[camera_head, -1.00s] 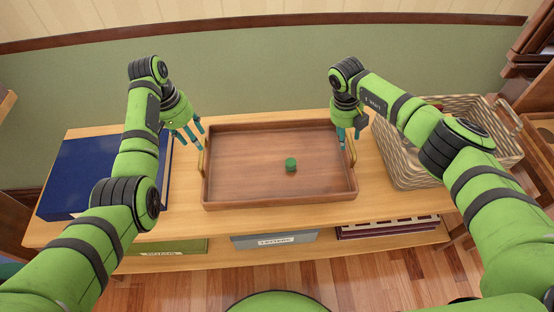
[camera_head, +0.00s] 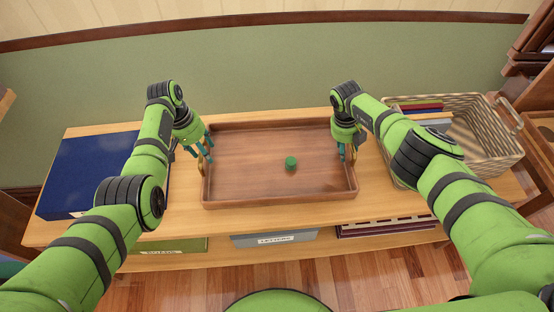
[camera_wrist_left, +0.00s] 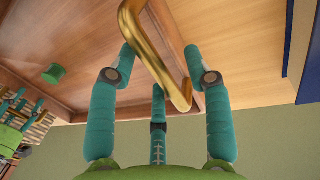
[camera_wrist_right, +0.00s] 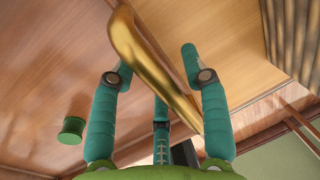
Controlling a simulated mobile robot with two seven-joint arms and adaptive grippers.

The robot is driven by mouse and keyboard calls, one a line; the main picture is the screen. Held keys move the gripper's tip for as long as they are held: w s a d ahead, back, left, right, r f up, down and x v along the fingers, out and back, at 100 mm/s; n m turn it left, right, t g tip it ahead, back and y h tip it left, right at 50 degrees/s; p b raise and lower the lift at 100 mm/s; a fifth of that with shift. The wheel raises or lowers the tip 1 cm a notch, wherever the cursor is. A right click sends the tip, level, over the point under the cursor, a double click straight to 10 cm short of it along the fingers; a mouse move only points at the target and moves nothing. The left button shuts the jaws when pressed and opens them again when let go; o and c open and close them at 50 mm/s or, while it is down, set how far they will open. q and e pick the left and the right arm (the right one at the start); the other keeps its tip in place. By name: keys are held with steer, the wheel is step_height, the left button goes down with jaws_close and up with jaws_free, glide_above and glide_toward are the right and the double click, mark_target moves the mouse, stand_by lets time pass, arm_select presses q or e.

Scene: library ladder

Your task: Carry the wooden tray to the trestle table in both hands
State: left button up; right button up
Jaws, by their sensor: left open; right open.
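The wooden tray (camera_head: 250,187) lies flat on the shelf unit's top, with a brass handle at each short end. A small green cylinder (camera_head: 291,162) stands inside it, right of centre. My left gripper (camera_head: 208,156) is open at the tray's left end. In the left wrist view the left brass handle (camera_wrist_left: 158,55) passes between its spread teal fingers. My right gripper (camera_head: 347,153) is open at the right end. In the right wrist view the right brass handle (camera_wrist_right: 150,62) lies between its spread fingers. I cannot tell whether any finger touches a handle.
The tray rests on a light wooden shelf unit (camera_head: 180,205). A large blue book or box (camera_head: 88,172) lies at its left. A woven basket (camera_head: 478,140) holding books stands close to the right arm. A grey labelled box (camera_head: 275,240) is on the lower shelf.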

arm_select(q)
jaws_close()
arm_select(e)
jaws_close()
arm_select(q)
steer(key=shift+r, duration=0.1)
arm_select(e)
steer(key=shift+r, duration=0.1)
